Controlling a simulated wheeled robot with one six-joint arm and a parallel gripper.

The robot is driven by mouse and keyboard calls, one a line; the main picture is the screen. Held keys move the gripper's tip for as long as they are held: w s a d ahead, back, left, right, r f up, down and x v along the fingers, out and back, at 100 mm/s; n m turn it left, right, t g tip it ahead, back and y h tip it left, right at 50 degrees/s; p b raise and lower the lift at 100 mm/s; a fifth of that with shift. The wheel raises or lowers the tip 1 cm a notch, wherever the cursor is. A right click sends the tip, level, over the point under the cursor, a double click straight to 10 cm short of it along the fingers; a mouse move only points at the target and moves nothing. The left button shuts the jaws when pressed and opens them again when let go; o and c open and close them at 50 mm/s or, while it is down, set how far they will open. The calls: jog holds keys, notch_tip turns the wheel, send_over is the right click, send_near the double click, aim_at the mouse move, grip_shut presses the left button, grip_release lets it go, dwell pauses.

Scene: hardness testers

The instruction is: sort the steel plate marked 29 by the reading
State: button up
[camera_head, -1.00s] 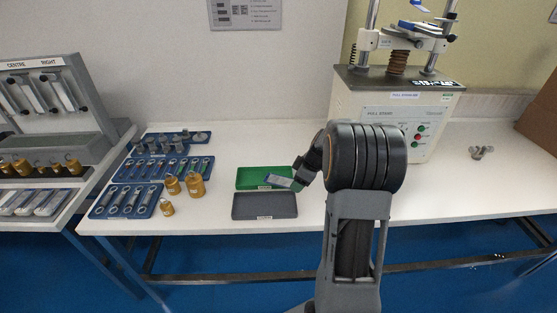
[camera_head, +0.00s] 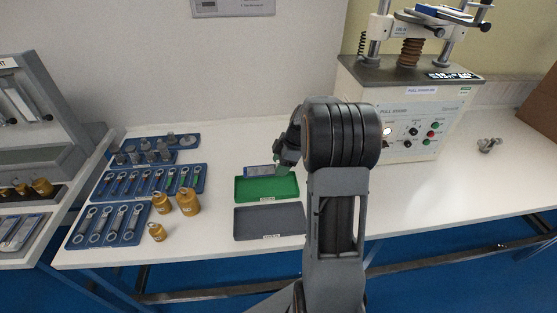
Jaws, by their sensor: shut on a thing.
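My gripper (camera_head: 280,167) is shut on a small flat grey plate with a blue edge (camera_head: 258,171). The plate is held roughly level and shows at the back edge of the green tray (camera_head: 285,198); whether it clears the rim or touches it cannot be told. The number on the plate is too small to read. My arm hides part of the table to the right of the trays.
Blue racks with wrenches (camera_head: 110,225) and brass weights (camera_head: 188,202) stand left of the trays. The pull stand machine (camera_head: 420,110) stands at the back right. Wing-nut-like pieces (camera_head: 489,145) lie at the far right. Table between the trays and the machine is partly clear.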

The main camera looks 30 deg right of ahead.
aim_at(279, 187)
jog(key=shift+s+d+f+b, duration=0.1)
jog(key=shift+d+f+b, duration=0.15)
jog(key=shift+f+b, duration=0.55)
notch_tip(279, 187, down, 6)
jog(key=b, duration=0.2)
jog(key=shift+r+b, duration=0.2)
jog(key=shift+b, duration=0.2)
jog(key=shift+f+b, duration=0.55)
jog(key=shift+b, duration=0.3)
jog(key=shift+f+b, duration=0.2)
jog(key=shift+b, duration=0.1)
dwell(0.5)
jog(key=o, duration=1.1)
